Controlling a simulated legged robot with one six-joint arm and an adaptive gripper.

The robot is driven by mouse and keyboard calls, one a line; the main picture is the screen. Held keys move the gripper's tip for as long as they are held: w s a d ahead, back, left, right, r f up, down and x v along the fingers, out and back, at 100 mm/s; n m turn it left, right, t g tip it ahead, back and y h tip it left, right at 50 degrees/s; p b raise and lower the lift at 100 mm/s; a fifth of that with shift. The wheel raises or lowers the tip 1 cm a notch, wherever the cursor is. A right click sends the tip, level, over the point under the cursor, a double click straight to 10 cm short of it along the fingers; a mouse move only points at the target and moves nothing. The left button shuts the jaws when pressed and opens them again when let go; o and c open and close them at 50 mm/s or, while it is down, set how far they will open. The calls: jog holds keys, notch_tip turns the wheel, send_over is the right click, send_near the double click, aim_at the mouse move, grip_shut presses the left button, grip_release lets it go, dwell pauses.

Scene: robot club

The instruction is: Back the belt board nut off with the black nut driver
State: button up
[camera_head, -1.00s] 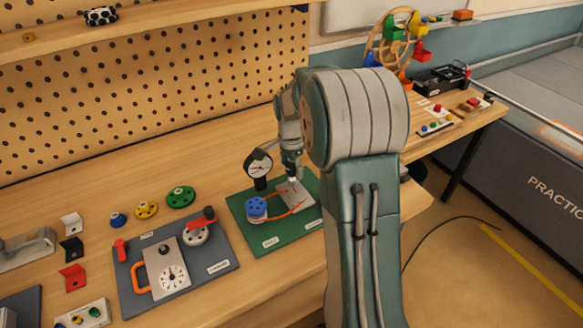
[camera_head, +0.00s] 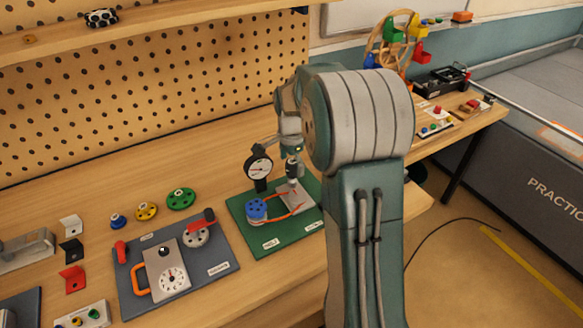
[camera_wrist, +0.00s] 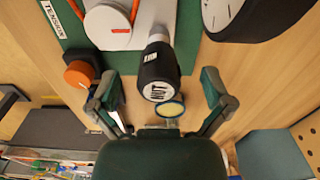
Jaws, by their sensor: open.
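The green belt board (camera_head: 262,240) lies on the bench, with a blue pulley (camera_head: 256,209), an orange belt and a pale plate (camera_head: 300,199). The black nut driver (camera_head: 293,169) stands upright over the pale plate. In the wrist view its black end, marked NUT (camera_wrist: 158,82), faces me. My gripper (camera_head: 291,146) is above the driver in the head view. The wrist view shows its fingers (camera_wrist: 160,98) spread wide, one on each side of the driver and apart from it. The nut itself is hidden under the driver.
A dial gauge (camera_head: 258,167) stands close left of the driver. An orange knob (camera_wrist: 80,74) on a black block is near the left finger in the wrist view. A grey board (camera_head: 205,262) with a dial and orange handle lies to the left, below coloured wheels.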

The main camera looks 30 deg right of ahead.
jog(key=shift+r, duration=1.9)
